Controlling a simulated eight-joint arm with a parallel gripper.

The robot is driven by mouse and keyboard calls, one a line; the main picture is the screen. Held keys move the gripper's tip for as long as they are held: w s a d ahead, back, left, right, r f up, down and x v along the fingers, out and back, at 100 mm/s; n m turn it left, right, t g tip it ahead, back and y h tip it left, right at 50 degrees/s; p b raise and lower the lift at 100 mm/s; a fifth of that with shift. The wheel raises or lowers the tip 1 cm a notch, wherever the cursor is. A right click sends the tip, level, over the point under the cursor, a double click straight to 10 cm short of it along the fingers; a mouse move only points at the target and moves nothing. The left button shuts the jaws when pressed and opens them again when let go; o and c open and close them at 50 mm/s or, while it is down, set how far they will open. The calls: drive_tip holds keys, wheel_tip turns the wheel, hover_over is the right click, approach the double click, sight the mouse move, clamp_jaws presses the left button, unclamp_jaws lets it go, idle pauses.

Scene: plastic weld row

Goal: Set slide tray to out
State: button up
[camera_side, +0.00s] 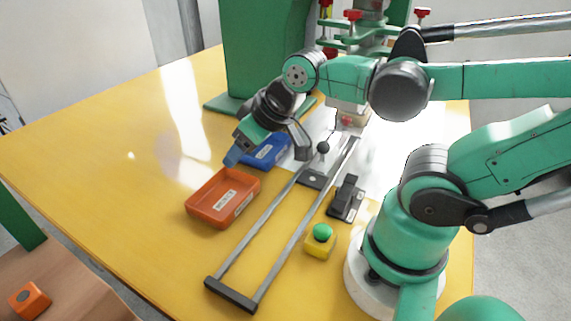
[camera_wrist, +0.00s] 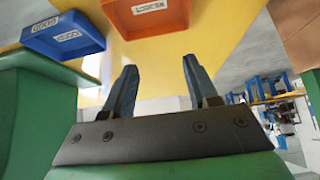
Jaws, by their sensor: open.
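In the side view, two long metal rails run from under the machine to a dark end bar (camera_side: 231,295) at the front of the yellow table. A pale slide tray (camera_side: 326,129) appears to lie at the far end of the rails, under the machine head; glare blurs its edges. A dark round knob (camera_side: 323,147) on a thin stem stands at its near side, above a dark plate (camera_side: 312,181) between the rails. My gripper (camera_side: 268,153) is open above the blue bin, left of the knob and apart from it. In the wrist view, my gripper (camera_wrist: 160,75) has nothing between its fingers.
A blue bin labelled GOOD (camera_wrist: 65,38) and an orange reject bin (camera_side: 222,197) sit left of the rails. A black clamp-like block (camera_side: 346,200) and a yellow box with a green button (camera_side: 321,240) stand right of them. The left table area is clear.

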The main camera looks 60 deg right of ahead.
drive_tip(key=shift+o, duration=1.4)
drive_tip(key=shift+d+m, duration=0.3)
drive_tip(key=shift+d, duration=0.05)
drive_tip(key=m+g, duration=0.5)
drive_tip(key=m, duration=1)
hover_over(325, 142)
drive_tip(key=f, duration=0.1)
drive_tip(key=s+f, duration=0.1)
drive_tip(key=f, duration=0.1)
drive_tip(key=shift+f, duration=0.25)
drive_tip(key=shift+d+f, duration=0.15)
drive_tip(key=shift+f, duration=0.05)
drive_tip(key=shift+w+f, duration=0.25)
drive_tip(key=shift+f, duration=1.05)
drive_tip(key=shift+w+f, duration=0.2)
drive_tip(key=shift+f, duration=1.1)
clamp_jaws()
